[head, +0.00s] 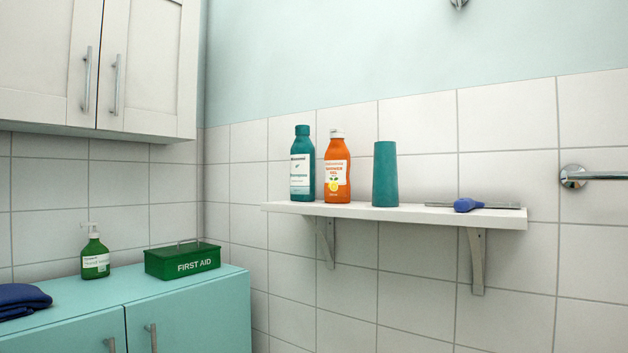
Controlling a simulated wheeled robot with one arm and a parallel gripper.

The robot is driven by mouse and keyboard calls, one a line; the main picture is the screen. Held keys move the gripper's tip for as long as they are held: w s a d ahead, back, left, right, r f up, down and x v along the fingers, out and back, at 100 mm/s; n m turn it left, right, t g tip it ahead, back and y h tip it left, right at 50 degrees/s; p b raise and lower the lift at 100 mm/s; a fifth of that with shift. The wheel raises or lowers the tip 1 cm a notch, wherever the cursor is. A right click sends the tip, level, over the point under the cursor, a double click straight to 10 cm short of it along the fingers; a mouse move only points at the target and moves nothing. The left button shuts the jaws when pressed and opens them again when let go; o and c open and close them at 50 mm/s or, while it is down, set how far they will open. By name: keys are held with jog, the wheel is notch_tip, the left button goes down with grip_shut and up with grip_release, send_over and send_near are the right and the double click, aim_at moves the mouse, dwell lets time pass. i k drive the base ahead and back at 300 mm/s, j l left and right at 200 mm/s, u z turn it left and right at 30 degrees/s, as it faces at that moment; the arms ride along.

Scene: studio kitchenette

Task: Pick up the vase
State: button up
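A teal, slightly tapered vase (385,175) stands upright near the middle of a white wall shelf (340,211) in the head view. Its surface looks plain, and nothing covers it from this side. An orange shower gel bottle (337,168) stands to its left with a small gap between them. My gripper is not in view.
A teal shampoo bottle (302,164) stands at the shelf's left. A blue-handled tool (468,205) lies right of the vase. A green first aid box (182,260), green pump bottle (95,252) and dark blue cloth (22,299) sit on a teal cabinet (200,318).

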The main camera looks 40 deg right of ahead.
aim_at(386, 183)
jog(key=z, duration=1.35)
jog(key=k+j, duration=0.2)
jog(key=j, duration=0.15)
jog(key=k+j+u, duration=0.15)
jog(key=j, duration=0.2)
